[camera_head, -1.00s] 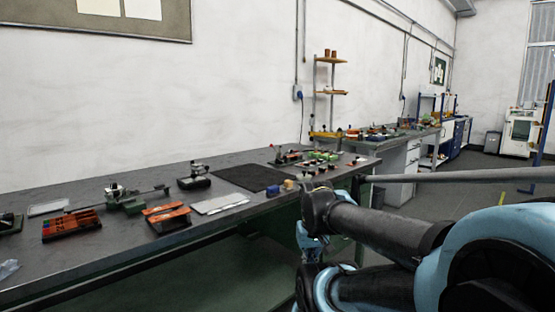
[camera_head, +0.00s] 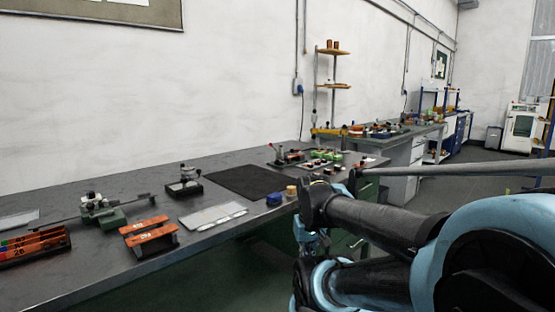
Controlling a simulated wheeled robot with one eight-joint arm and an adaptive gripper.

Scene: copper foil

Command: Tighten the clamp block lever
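A small green-based fixture with a metal top and a long thin bar (camera_head: 98,209) stands on the dark workbench at the left; it may be the clamp block. My folded arm fills the lower right, well apart from both fixtures. My gripper's fingers do not show.
Floor shows at the right (camera_head: 480,172).

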